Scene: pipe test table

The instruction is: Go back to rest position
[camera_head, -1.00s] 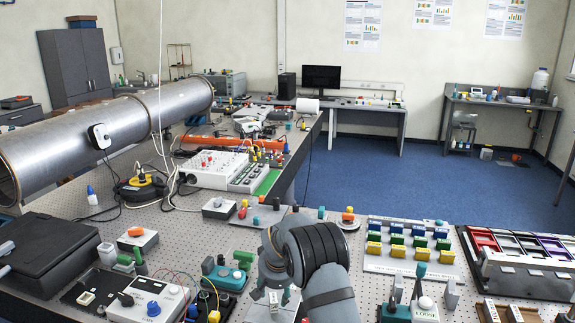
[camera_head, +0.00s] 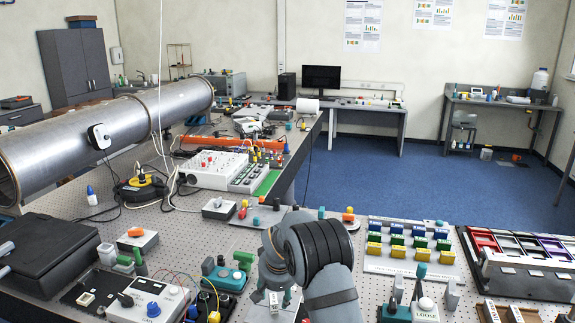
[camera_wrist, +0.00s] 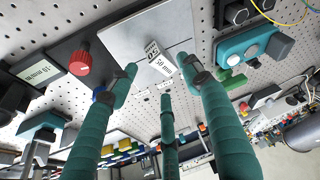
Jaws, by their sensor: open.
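My gripper (camera_wrist: 160,77) has three teal fingers, spread apart and open, with nothing held between them. In the wrist view, a grey plate (camera_wrist: 130,38) lies beyond the fingertips on the perforated table. A small white block with "50" and "mm" labels (camera_wrist: 162,63) shows at the plate's edge, between the fingertips in the picture. I cannot tell its exact distance from the fingers. In the head view, my arm reaches down at the bottom middle, and its links hide most of the gripper.
A red knob (camera_wrist: 79,62) and a teal connector unit (camera_wrist: 250,45) stand near the plate. In the head view, coloured blocks on a board (camera_head: 405,245) and a divided tray (camera_head: 520,262) lie right of my arm. A large metal pipe (camera_head: 100,130) lies at left. Space above the table is clear.

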